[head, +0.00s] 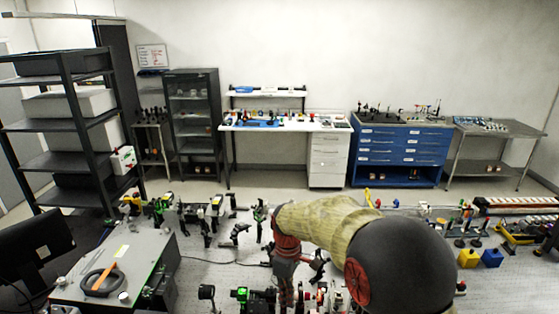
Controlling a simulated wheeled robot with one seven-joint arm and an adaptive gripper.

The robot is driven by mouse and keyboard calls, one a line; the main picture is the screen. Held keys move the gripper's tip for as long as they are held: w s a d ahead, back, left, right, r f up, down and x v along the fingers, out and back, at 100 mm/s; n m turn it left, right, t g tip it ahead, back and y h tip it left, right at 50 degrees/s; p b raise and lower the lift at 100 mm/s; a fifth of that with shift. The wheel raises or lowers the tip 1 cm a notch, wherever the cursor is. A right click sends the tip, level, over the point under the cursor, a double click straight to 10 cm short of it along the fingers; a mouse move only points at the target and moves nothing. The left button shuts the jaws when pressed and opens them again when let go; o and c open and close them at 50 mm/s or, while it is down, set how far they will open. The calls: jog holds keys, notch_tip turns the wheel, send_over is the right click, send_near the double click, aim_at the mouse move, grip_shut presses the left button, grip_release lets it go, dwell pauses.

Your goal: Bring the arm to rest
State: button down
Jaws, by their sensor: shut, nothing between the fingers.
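My arm shows at the bottom, right of centre. A large dark rounded joint is nearest, and a beige-sleeved link runs from it to the left. At its left end a reddish-brown section bends down in front of the bench (215,268). I cannot make out my gripper's fingers at its lower end, among the optics there. My arm hides part of the bench top behind it.
Optical mounts (240,233) crowd the bench around my arm. A grey box (125,262) with an orange-handled tool (101,280) and a monitor (38,245) stand at left. Yellow (468,258) and blue (491,258) blocks sit at right. A blue cabinet (400,158) stands behind.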

jog(key=s+d+f+m+t+b, duration=0.2)
jog(key=s+d+m+b, duration=0.4)
jog(key=s+b, duration=0.5)
jog(key=s+d+f+m+t+b, duration=0.2)
jog(key=s+d+m+t+b, duration=0.3)
jog(key=s+d+b, duration=0.5)
jog(key=s+m+b, duration=0.2)
jog(key=s, duration=0.3)
jog(key=shift+s+d+f, duration=0.2)
jog(key=shift+d+f, duration=0.1)
jog(key=shift+d, duration=0.05)
